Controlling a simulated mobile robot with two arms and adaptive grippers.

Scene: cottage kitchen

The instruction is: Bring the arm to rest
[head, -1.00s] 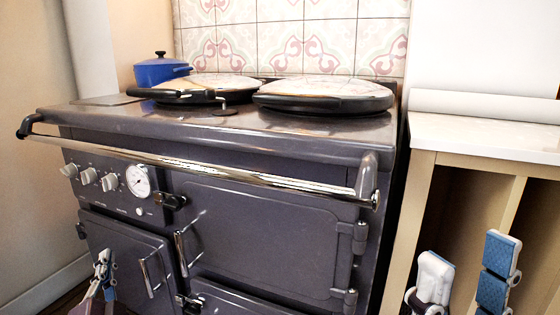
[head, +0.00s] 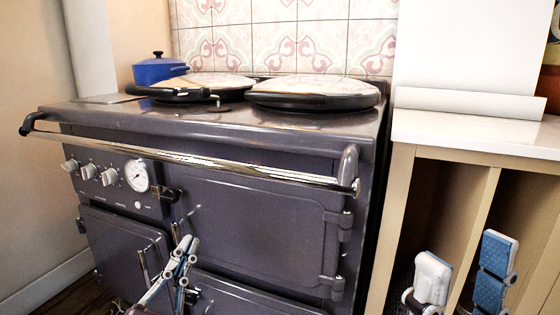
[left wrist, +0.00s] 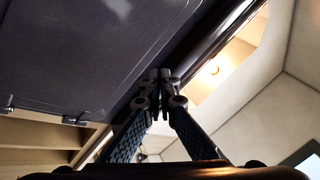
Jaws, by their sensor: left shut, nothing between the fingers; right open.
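My left gripper (head: 187,243) is low in front of the grey range cooker, near the upright handle of a lower door. Its fingers are closed together and empty. In the left wrist view the fingertips (left wrist: 160,76) meet, with the dark cooker front behind and to the left. I cannot tell whether they touch the cooker. My right gripper (head: 467,255) is at the lower right in the head view, its two blue and white fingers wide apart with nothing between them. It is in front of the cream cabinet's open compartments.
The range cooker (head: 250,215) has a chrome rail (head: 200,160) sticking out along its front. A blue pot (head: 158,70) stands at its back left. A pale worktop (head: 475,133) tops the cream cabinet on the right. A strip of floor shows at the lower left.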

